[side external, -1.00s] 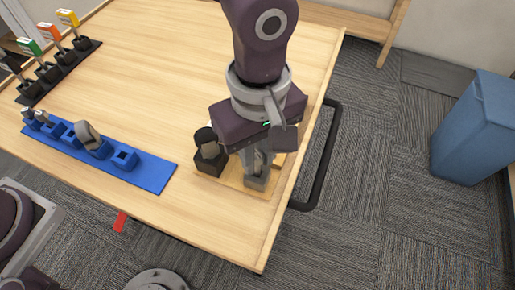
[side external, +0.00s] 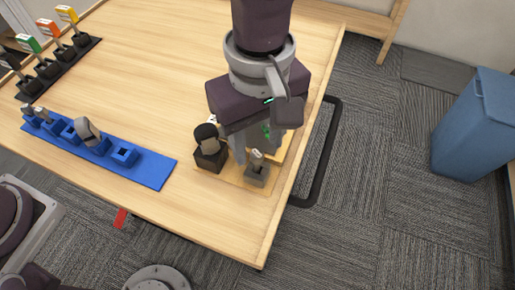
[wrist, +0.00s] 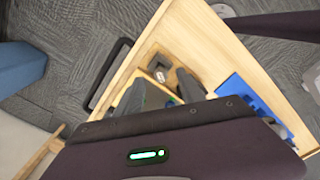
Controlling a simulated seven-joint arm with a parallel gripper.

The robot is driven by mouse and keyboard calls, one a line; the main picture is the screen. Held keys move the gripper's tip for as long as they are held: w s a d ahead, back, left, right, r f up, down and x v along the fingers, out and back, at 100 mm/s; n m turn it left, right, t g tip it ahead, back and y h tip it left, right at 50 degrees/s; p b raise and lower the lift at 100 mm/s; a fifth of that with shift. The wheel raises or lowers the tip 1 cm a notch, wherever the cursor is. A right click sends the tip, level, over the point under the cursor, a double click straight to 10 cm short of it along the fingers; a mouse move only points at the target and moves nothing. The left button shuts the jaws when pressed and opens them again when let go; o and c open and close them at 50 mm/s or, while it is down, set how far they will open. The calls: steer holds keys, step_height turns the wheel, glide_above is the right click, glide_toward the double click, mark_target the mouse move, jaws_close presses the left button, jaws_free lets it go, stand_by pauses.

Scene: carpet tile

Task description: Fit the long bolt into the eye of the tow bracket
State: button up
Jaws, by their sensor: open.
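A short, pale-topped peg that looks like the bolt (side external: 257,159) stands in a grey square block (side external: 257,178) at the near right of a small wooden board. The grey block also shows in the wrist view (wrist: 158,62), beyond my fingertips, with the pale peg top (wrist: 160,76) at its edge. My gripper (side external: 255,149) points down just behind and above the block, its fingers apart with nothing clearly held. I cannot tell for sure which part is the tow bracket's eye. How deep the peg sits is hidden.
A black block with a rounded dark piece (side external: 209,150) stands left of my fingers on the board. A blue rack (side external: 150,171) with several sockets lies further left. Several coloured tags on black stands (side external: 57,68) are at the back left. The table's right edge is close.

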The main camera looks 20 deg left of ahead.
steer(key=shift+r, duration=1.55)
steer(key=a+r+m+t+h, duration=0.1)
steer(key=a+r+m, duration=0.1)
steer(key=a+r, duration=0.5)
steer(key=a+r+m+t, duration=0.1)
steer(key=a+r+m, duration=0.15)
steer(key=a, duration=0.75)
steer(key=s+a+f+m+t, duration=0.2)
steer(key=s+a+m, duration=0.3)
steer(key=s+a, duration=0.7)
steer(key=shift+a+m+t+y, duration=0.35)
steer(key=shift+a+t+y, duration=0.05)
steer(key=shift+a+t, duration=0.55)
steer(key=shift+w+r, duration=0.1)
